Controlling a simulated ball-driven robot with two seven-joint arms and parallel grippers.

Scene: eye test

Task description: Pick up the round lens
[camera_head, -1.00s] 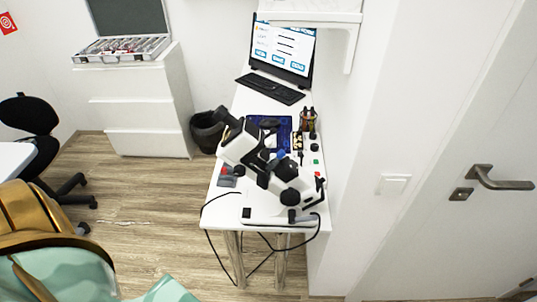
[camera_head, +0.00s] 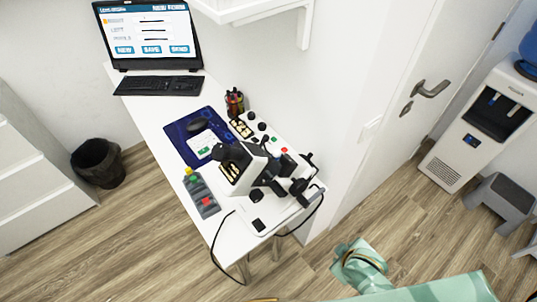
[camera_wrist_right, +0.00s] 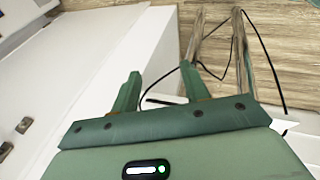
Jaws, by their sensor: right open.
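I cannot make out a round lens for certain in either current view. A white and black optical instrument (camera_head: 243,172) stands at the near end of the white desk (camera_head: 150,112). Several small round black pieces lie beside it, too small to tell what they are. My right gripper (camera_wrist_right: 160,72) is open in the right wrist view, its two green fingers apart with nothing between them. My teal arm shows at the bottom right of the head view. My left gripper is not in view.
On the desk are a laptop (camera_head: 148,35), a keyboard (camera_head: 158,85), a blue mat (camera_head: 177,130), a pen cup (camera_head: 234,102) and a grey block with coloured buttons (camera_head: 202,194). A black cable (camera_head: 213,245) hangs off the near edge. A water dispenser (camera_head: 478,125) stands right. The floor between is clear.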

